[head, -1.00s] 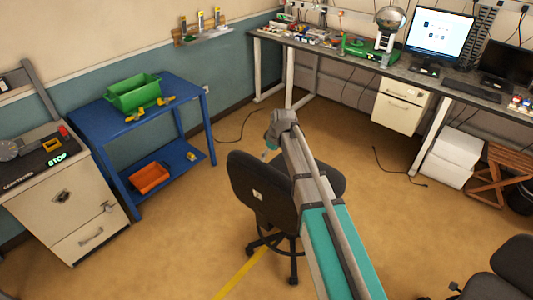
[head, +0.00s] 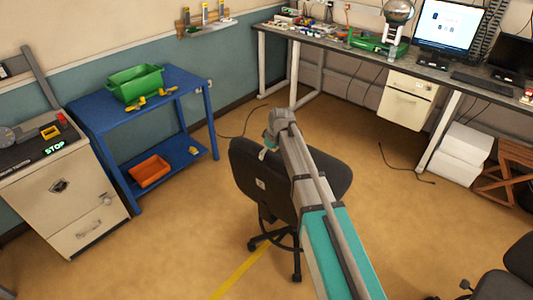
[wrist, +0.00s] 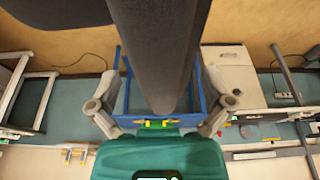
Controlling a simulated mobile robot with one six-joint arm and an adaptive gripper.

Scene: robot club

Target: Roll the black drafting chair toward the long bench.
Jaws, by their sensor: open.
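The black drafting chair (head: 262,185) stands on the floor in the middle of the head view. Its backrest is on the left, its seat (head: 338,180) behind my arm on the right, and its wheeled base below. My gripper (head: 270,145) is at the top edge of the backrest. In the wrist view, my gripper (wrist: 158,122) is open, with one finger on each side of the dark backrest (wrist: 160,50). I cannot tell whether they touch it. The long bench (head: 380,52) runs along the back wall, carrying a monitor and green equipment.
A blue table (head: 95,118) with a green bin stands to the left. A cream cabinet (head: 70,205) is at far left. Another dark chair (head: 520,260) is at lower right. White boxes (head: 460,150) and a cable lie by the bench. Open floor lies between chair and bench.

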